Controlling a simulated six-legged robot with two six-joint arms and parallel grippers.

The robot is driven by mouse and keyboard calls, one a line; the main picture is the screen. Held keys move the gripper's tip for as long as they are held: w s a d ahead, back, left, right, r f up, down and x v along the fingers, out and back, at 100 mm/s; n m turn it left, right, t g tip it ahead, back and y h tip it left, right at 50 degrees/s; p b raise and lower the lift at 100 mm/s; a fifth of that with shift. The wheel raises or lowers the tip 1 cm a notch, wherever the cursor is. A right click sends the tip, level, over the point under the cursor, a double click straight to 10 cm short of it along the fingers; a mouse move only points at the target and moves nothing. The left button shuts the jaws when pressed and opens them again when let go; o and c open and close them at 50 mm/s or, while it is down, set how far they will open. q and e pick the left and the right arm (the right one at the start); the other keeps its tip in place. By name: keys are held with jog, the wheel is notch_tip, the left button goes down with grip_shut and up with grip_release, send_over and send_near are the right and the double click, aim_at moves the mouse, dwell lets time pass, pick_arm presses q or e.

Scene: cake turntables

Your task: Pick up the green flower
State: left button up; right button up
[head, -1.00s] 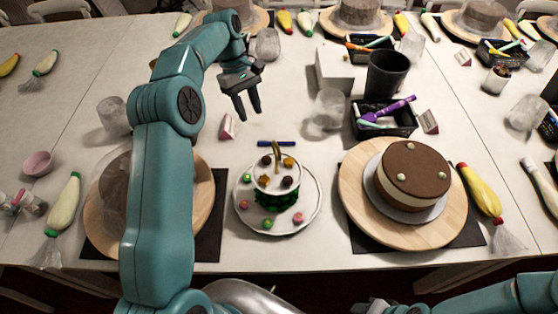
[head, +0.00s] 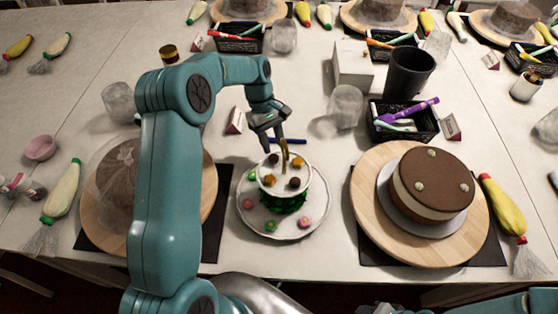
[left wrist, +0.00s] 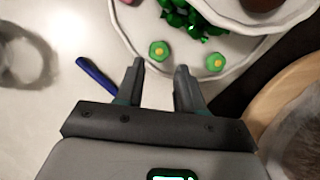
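The tiered stand has a wide white lower plate (head: 312,226) and a small upper plate. Small green flowers with yellow centres lie on the lower plate: one at its left edge (head: 252,174), one at the front (head: 270,226). Two green flowers show in the left wrist view, one (left wrist: 159,50) just beyond the gap between my fingertips, the other (left wrist: 215,62) to the right. My left gripper (head: 273,147) is open and empty above the plate's back edge; its fingers also show in the left wrist view (left wrist: 160,68). At the bottom edge my right gripper is largely cut off.
The upper plate carries dark balls, yellow stars and a golden handle (head: 284,153) close to my left fingers. Pink flowers (head: 303,221) share the lower plate. A blue pen (head: 290,141) lies behind. A brown cake (head: 433,183) stands right, a black tray (head: 405,133) behind it.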

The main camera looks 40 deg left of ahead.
pick_arm(q)
jog(key=x, duration=0.4)
jog(key=shift+s+d+f+p, duration=0.15)
jog(key=shift+s+d+p, duration=0.1)
jog(key=shift+d+p, duration=0.2)
jog(key=shift+w+f, duration=0.15)
jog(key=shift+f, duration=0.15)
jog(key=shift+r, duration=0.15)
jog(key=c, duration=0.7)
